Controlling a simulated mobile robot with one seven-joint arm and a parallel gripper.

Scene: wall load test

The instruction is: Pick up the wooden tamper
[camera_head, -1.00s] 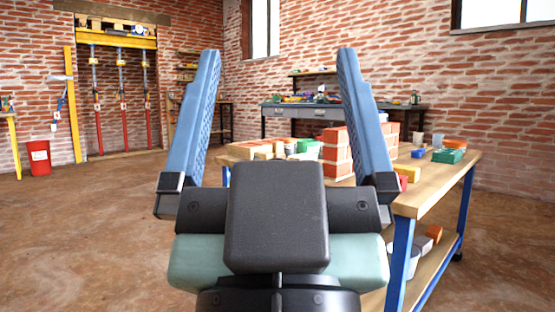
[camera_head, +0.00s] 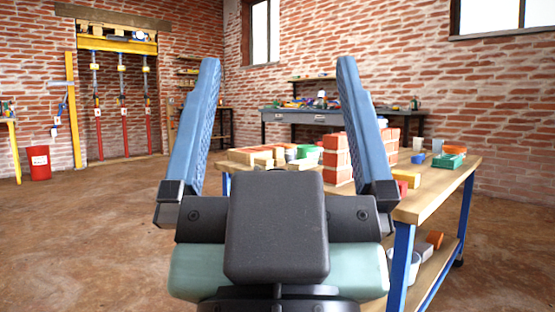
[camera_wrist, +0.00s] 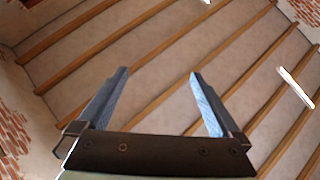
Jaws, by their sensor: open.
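My gripper (camera_head: 277,75) is open and empty, its two blue fingers spread wide and pointing up in the head view. I cannot make out a wooden tamper in either view. My gripper hides part of the workbench (camera_head: 432,200) and some of what stands on it.
The workbench at right holds a small brick wall (camera_head: 338,160), a green box (camera_head: 449,160) and several blocks. A grey bench (camera_head: 300,116) stands at the back wall. A red bucket (camera_head: 38,162) stands at far left. The floor at left is clear.

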